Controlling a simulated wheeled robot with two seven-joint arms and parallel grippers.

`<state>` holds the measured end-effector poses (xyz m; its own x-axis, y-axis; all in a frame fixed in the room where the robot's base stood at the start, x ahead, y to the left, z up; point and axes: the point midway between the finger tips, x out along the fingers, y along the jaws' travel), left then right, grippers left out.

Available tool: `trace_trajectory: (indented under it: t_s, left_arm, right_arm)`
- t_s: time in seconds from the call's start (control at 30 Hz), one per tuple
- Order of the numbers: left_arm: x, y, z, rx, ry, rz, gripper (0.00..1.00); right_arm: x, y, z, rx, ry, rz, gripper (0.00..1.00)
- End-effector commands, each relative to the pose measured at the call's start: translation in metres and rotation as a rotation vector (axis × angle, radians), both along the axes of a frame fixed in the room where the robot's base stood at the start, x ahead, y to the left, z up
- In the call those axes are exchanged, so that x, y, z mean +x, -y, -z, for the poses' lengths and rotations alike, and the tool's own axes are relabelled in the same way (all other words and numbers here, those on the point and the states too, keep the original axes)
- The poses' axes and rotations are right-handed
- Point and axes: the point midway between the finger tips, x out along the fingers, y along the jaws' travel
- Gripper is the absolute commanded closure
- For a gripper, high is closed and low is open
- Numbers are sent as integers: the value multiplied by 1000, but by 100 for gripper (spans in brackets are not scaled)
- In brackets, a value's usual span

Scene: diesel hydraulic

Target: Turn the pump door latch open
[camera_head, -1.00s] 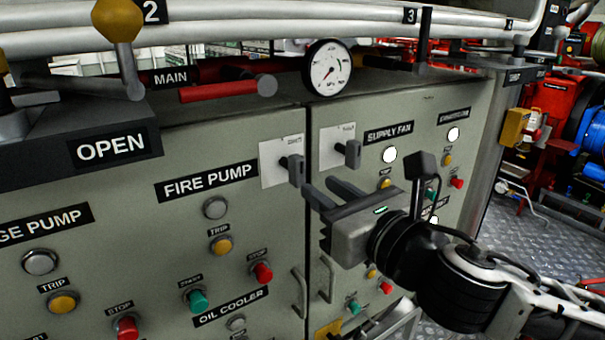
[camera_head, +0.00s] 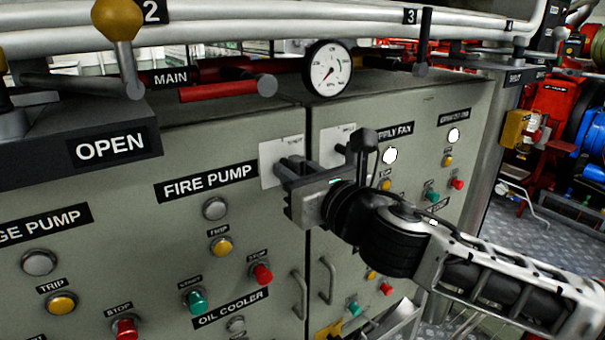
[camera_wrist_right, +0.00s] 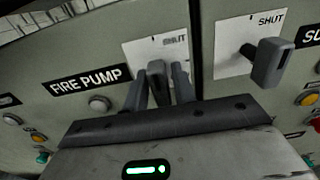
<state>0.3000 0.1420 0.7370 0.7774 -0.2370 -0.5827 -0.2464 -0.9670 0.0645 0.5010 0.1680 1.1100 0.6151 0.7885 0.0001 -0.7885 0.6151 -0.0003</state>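The pump door latch (camera_wrist_right: 157,78) is a dark grey handle on a white plate marked SHUT (camera_head: 270,158), beside the FIRE PUMP label (camera_head: 206,182). My right gripper (camera_head: 284,168) is at this latch and hides most of it in the head view. In the right wrist view, the latch stands between the two fingers of my right gripper (camera_wrist_right: 158,70). The fingers look parted, with a narrow gap on the left side; contact is hard to judge. The latch handle looks upright. My left gripper is not in view.
A second latch (camera_wrist_right: 270,62) on its own SHUT plate is close on the right. Buttons (camera_head: 262,273) and door handles (camera_head: 300,295) stick out below. A gauge (camera_head: 328,68) and pipes (camera_head: 250,30) run above the cabinet.

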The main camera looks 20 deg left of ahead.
Motion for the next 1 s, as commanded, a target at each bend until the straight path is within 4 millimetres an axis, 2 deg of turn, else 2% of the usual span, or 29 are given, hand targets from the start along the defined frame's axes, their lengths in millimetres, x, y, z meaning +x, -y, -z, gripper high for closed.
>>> trace_trajectory:
  t_s: [0.03,0.1,0.23,0.33,0.7,0.8,0.83,0.9,1.0]
  left_arm:
    - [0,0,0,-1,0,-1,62]
    - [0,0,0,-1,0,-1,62]
    - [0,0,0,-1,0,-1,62]
    - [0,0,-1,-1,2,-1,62]
    - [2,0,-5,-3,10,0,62]
    - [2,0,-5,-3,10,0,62]
    - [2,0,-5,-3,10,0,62]
    - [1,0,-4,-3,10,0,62]
    - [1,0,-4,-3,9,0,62]
  right_arm:
    - [0,0,0,0,0,0,87]
    - [0,0,0,0,0,0,100]
    - [0,0,0,7,-9,0,100]
    - [0,0,1,90,-117,0,100]
    - [-1,0,2,801,-1029,-1,100]
    - [-1,0,1,950,-1220,0,100]
    - [0,0,0,950,-1220,0,78]
    - [0,0,0,942,-1209,1,59]
    - [0,0,0,940,-1206,1,58]
